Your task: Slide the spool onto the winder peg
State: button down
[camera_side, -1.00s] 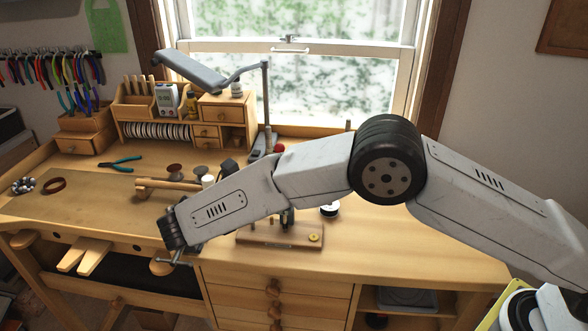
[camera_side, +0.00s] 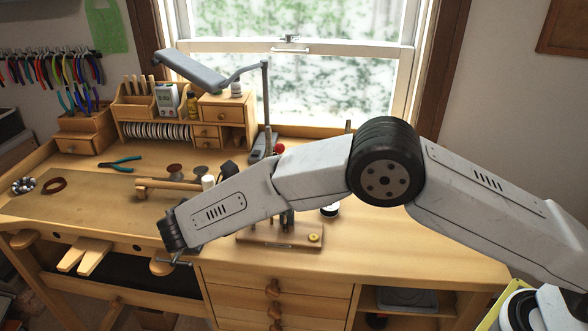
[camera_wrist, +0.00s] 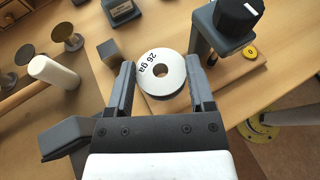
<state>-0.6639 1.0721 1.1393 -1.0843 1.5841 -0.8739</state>
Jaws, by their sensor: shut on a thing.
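The spool (camera_wrist: 160,74) is a white disc with a dark centre hole and "26 ga" printed on its face. In the wrist view it sits between the two fingers of my gripper (camera_wrist: 163,82), which is shut on it at its rim. A wooden board (camera_wrist: 245,92) lies just beyond and right of the spool, with a grey upright and black knob (camera_wrist: 238,18) on it. In the side view my arm hides the gripper and spool, and most of the board's upright; the board's front (camera_side: 285,238) shows. I cannot make out a winder peg for certain.
A thick white post (camera_wrist: 53,70) and metal-topped pegs stand left in the wrist view, along a wooden rail (camera_side: 165,184).

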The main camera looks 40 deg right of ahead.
jog(key=shift+f, duration=2.05)
dwell(0.5)
grip_release()
jog(key=shift+v, duration=3.95)
